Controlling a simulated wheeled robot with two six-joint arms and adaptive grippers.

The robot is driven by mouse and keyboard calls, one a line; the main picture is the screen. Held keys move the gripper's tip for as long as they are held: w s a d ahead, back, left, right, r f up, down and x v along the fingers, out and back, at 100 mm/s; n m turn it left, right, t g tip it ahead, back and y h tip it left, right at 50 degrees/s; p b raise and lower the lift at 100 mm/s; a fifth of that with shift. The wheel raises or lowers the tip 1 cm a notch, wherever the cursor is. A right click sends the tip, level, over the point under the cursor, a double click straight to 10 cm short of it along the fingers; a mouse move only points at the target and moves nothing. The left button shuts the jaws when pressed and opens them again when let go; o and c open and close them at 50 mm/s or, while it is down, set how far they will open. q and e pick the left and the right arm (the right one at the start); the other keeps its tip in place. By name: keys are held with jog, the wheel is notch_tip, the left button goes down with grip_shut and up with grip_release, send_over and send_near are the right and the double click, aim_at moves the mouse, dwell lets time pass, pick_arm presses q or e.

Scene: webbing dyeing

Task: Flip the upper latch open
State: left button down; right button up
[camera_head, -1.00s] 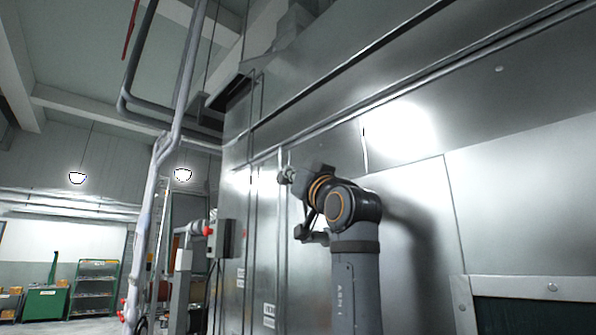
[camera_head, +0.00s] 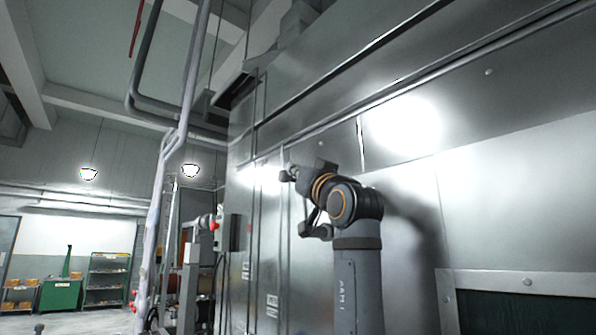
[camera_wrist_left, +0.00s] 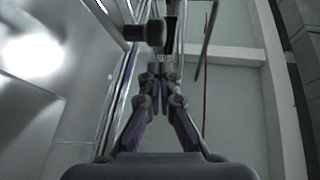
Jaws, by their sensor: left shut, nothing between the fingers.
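My left gripper (camera_head: 287,174) is raised against the tall steel cabinet (camera_head: 400,200), near its vertical door seam. In the left wrist view the gripper (camera_wrist_left: 160,72) is shut, with nothing between its fingers. A dark cylindrical piece (camera_wrist_left: 146,33), which appears to be the upper latch's handle, stands just beyond the fingertips and slightly left. I cannot tell whether it touches them. In the head view the latch is small and hard to separate from the gripper. My right gripper is not in view.
A grey control box with a red button (camera_head: 214,225) is left of the cabinet. A pale vertical pipe (camera_head: 160,190) rises farther left. Green shelving (camera_head: 107,278) and a green cabinet (camera_head: 60,294) stand far back. Open air lies left of the gripper.

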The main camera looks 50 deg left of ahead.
pick_arm(q)
jog(key=s+d+b, duration=0.2)
jog(key=d+b, duration=0.1)
jog(key=d, duration=0.7)
jog(key=shift+s+d+b, duration=0.35)
jog(key=shift+s+b, duration=0.05)
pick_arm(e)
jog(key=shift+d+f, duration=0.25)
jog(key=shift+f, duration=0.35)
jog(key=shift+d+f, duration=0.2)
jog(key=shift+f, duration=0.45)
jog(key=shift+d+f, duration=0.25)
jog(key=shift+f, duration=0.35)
